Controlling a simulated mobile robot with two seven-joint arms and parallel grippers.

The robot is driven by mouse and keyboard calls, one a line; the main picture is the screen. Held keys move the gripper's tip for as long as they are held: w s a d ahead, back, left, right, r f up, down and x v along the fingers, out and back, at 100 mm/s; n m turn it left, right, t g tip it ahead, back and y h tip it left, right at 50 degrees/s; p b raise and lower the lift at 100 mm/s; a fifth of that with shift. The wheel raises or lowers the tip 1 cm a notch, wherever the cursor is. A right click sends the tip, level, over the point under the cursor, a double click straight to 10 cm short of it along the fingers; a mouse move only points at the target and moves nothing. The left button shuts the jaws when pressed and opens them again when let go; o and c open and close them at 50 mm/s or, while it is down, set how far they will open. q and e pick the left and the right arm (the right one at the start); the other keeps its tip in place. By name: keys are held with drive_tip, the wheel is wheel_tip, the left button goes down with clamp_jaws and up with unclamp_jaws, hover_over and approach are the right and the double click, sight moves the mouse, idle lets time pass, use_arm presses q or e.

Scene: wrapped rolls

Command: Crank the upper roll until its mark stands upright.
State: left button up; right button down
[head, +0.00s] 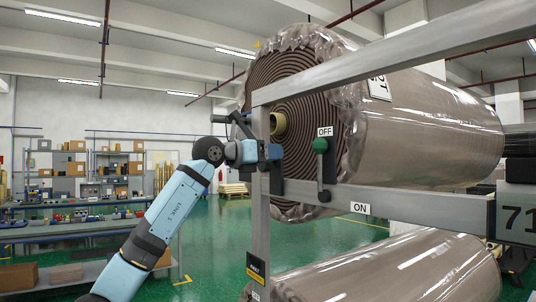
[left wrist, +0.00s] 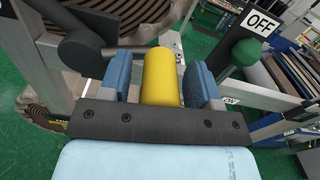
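The upper roll (head: 430,125) is a large brown wrapped roll, its coiled end behind a grey metal frame. A white mark (head: 379,87) with dark letters sits tilted on its wrap, partly cut off by the frame's top beam. My left gripper (head: 274,153) is at the frame's post; it also shows in the left wrist view (left wrist: 160,80). Its blue fingers stand on both sides of the crank's yellow handle (left wrist: 162,78), with a slim gap on the left, so it looks open around it. A dark crank arm (left wrist: 110,52) runs left from the handle. My right gripper is out of view.
A lever with a green knob (head: 320,146) stands up by the OFF label (head: 325,131), close right of my gripper; the ON label (head: 360,208) is lower. A lower roll (head: 400,270) lies beneath. Shelves and a workbench stand at the left, with green floor between.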

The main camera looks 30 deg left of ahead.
use_arm(q)
clamp_jaws()
drive_tip(key=shift+f+b, duration=0.3)
drive_tip(key=shift+w+d+m, duration=0.1)
drive_tip(key=shift+d+m, duration=0.05)
drive_tip(key=shift+m, duration=0.25)
drive_tip(key=shift+f, duration=0.15)
